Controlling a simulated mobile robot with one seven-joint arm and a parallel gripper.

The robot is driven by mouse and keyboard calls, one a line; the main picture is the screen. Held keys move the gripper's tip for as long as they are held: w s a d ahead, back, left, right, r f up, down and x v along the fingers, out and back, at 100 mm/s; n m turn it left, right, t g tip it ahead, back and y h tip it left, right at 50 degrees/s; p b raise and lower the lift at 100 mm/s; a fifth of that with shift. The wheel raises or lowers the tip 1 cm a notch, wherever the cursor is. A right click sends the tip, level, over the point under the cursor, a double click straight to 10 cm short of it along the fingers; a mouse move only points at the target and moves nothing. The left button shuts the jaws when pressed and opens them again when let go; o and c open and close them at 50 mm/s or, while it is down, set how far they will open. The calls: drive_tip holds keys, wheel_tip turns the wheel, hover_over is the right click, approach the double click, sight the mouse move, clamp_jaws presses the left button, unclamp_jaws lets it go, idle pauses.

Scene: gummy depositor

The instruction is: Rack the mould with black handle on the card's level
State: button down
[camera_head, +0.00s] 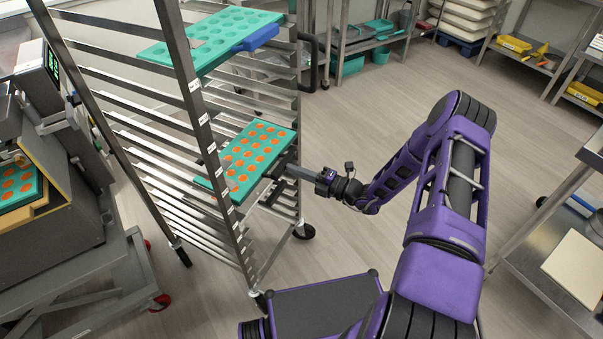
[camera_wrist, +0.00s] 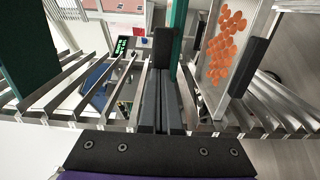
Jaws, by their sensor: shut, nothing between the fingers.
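The mould with black handle (camera_head: 240,177) is a teal slab with orange cavities, lying on the rack's middle rails in the head view. Its dark handle (camera_head: 284,160) faces my gripper. My gripper (camera_head: 290,170) is shut and empty at that handle end; whether it touches is unclear. In the wrist view my shut fingers (camera_wrist: 161,112) point at a black block (camera_wrist: 162,50) beside a teal edge (camera_wrist: 179,25), seemingly this mould. The rack (camera_head: 205,130) has several small white labels (camera_head: 212,148) on its front upright; I cannot tell which is the card.
A teal mould with blue handle (camera_head: 205,42) lies higher on the rack. The wrist view also shows a tray of orange pieces (camera_wrist: 226,48) with a dark bar to the right. A machine (camera_head: 50,190) stands left, a steel table (camera_head: 560,250) right. Floor behind my arm is clear.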

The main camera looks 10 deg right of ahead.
drive_tip(key=shift+b+x, duration=0.3)
drive_tip(key=shift+x, duration=1.45)
drive_tip(key=p+v, duration=0.1)
drive_tip(key=v, duration=0.9)
drive_tip(key=shift+s+d, duration=0.1)
drive_tip(key=shift+d, duration=0.05)
